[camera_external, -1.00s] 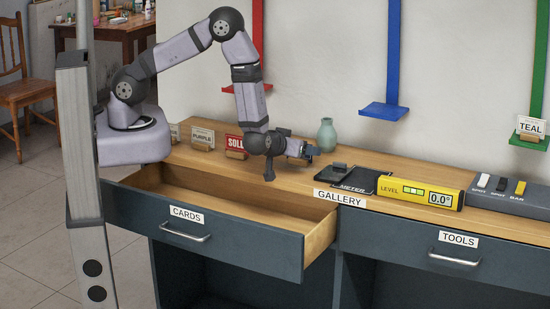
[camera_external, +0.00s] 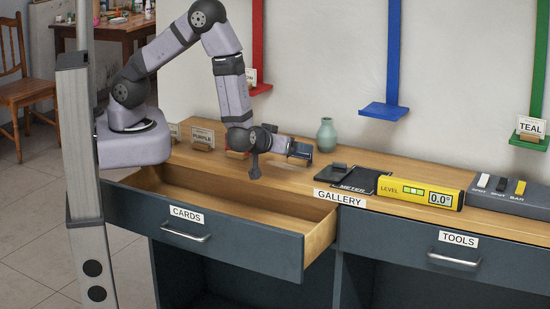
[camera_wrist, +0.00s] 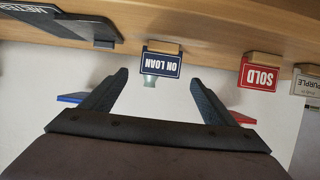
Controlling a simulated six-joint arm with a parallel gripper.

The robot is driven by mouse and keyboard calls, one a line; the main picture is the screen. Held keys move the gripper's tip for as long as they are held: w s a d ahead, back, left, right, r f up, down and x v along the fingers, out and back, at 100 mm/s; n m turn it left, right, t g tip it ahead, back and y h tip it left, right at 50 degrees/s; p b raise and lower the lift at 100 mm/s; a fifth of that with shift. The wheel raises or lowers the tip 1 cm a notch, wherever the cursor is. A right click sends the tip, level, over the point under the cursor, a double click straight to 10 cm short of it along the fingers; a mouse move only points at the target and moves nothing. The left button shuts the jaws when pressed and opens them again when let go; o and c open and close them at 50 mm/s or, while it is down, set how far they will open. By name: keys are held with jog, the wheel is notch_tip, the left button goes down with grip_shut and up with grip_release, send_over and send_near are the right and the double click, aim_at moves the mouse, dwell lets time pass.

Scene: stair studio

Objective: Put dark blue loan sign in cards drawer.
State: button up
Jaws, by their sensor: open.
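The dark blue ON LOAN sign (camera_wrist: 161,65) stands in a small wooden holder on the counter, upside down in the wrist view. It lies ahead of and between the spread fingers of my gripper (camera_wrist: 159,78), with visible gaps on both sides. In the external view my gripper (camera_external: 290,147) is low over the counter at the sign, which it partly hides. My gripper is open and holds nothing. The CARDS drawer (camera_external: 240,238) is pulled out below and to the left of my gripper; its visible inside looks empty.
A red SOLD sign (camera_wrist: 260,74) and a PURPLE sign (camera_external: 202,138) stand nearby. A green vase (camera_external: 326,135) stands just behind. A METER device (camera_external: 352,180) and a yellow level (camera_external: 420,192) lie to the right. The TOOLS drawer (camera_external: 470,257) is shut.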

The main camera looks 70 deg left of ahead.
jog(key=shift+v, duration=2.05)
jog(key=shift+w+d+h, duration=0.2)
jog(key=shift+w+h, duration=0.2)
jog(key=w+d+h, duration=0.1)
jog(key=h, duration=0.1)
jog(key=w+d+m+h, duration=0.1)
jog(key=d+h, duration=0.1)
jog(key=w+d+m+h, duration=0.1)
jog(key=w+h, duration=0.1)
jog(key=shift+d+f+g, duration=0.3)
jog(key=shift+f, duration=0.05)
jog(key=s+a+r+m+g+h, duration=0.1)
jog(key=s+a+m+g, duration=0.2)
jog(key=s, duration=0.7)
jog(key=s+a+r+m+g+h, duration=0.1)
jog(key=s+a+m+g, duration=0.3)
jog(key=s, duration=0.7)
jog(key=a+g+h, duration=0.1)
jog(key=a, duration=0.1)
jog(key=shift+a+r+g, duration=0.3)
jog(key=shift+a+g, duration=0.1)
jog(key=shift+s+a, duration=0.1)
jog(key=shift+s, duration=0.1)
jog(key=shift+c, duration=1.1)
jog(key=c, duration=1.2)
jog(key=shift+o, duration=0.2)
